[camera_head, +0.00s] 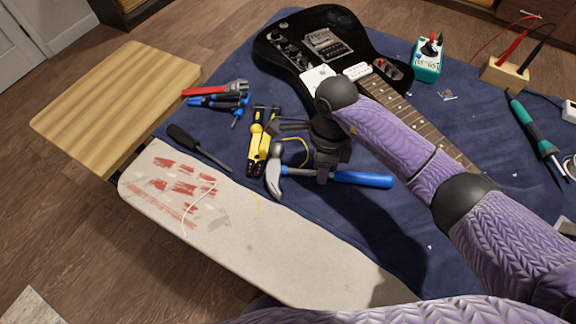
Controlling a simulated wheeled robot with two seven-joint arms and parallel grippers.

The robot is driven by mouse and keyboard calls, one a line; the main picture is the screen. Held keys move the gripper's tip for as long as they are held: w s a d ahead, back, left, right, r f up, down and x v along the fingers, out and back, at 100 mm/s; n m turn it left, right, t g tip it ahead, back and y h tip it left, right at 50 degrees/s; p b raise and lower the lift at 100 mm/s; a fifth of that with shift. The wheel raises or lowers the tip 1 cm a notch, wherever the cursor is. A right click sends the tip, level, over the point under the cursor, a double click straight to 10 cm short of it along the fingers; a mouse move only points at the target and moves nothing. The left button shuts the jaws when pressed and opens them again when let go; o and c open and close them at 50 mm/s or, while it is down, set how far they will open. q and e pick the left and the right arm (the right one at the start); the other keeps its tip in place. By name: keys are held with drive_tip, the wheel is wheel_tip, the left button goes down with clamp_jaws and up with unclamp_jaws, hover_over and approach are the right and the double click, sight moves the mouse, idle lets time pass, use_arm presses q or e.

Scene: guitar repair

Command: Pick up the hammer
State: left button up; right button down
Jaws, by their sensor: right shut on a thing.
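The hammer (362,178) has a blue grip and a grey metal claw head. It lies across the near edge of the dark blue cloth, its head to the left and its grip to the right. My right gripper (326,174) reaches down over the hammer's shaft, between head and grip, and is shut on it. My own gripper body hides part of the shaft. I cannot tell whether the hammer is off the cloth. My left gripper is not in view.
Yellow-and-black pliers (256,145) lie just left of the hammer. A screwdriver (197,147), a red wrench (220,89) and blue pliers lie further left. A black guitar (290,50) lies behind. A soldering iron (532,130) is at right. A worn pale board (270,245) is in front.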

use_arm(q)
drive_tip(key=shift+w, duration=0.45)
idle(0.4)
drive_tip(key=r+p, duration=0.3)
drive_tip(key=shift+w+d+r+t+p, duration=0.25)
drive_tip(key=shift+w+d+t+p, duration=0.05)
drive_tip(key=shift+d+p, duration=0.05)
use_arm(e)
wheel_tip(320, 180, up, 10)
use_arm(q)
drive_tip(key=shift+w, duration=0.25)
